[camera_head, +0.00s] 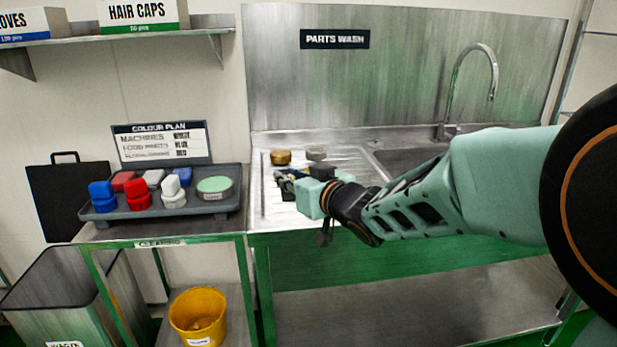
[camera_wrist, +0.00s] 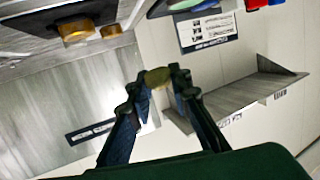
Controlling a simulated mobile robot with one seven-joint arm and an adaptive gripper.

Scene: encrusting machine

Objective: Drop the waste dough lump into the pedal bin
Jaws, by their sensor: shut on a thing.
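The waste dough lump (camera_wrist: 157,78) is a small yellowish piece between the fingertips of my gripper (camera_wrist: 160,84) in the wrist view. My gripper is shut on it. In the head view my gripper (camera_head: 284,182) is above the left part of the ribbed sink drainer; the lump cannot be made out there. The pedal bin (camera_head: 62,310) is a grey bin with a dark rim and a partly visible waste label, at the lower left, well left of and below my gripper. Its top looks open, with a black handled panel (camera_head: 70,200) upright behind it, perhaps its lid.
A grey tray (camera_head: 217,206) with red, blue and white brushes stands on the cleaning table between my gripper and the bin. A yellow bucket (camera_head: 198,315) is below. Round brass (camera_head: 280,157) and grey (camera_head: 316,153) parts lie on the drainer (camera_head: 350,160) behind my gripper.

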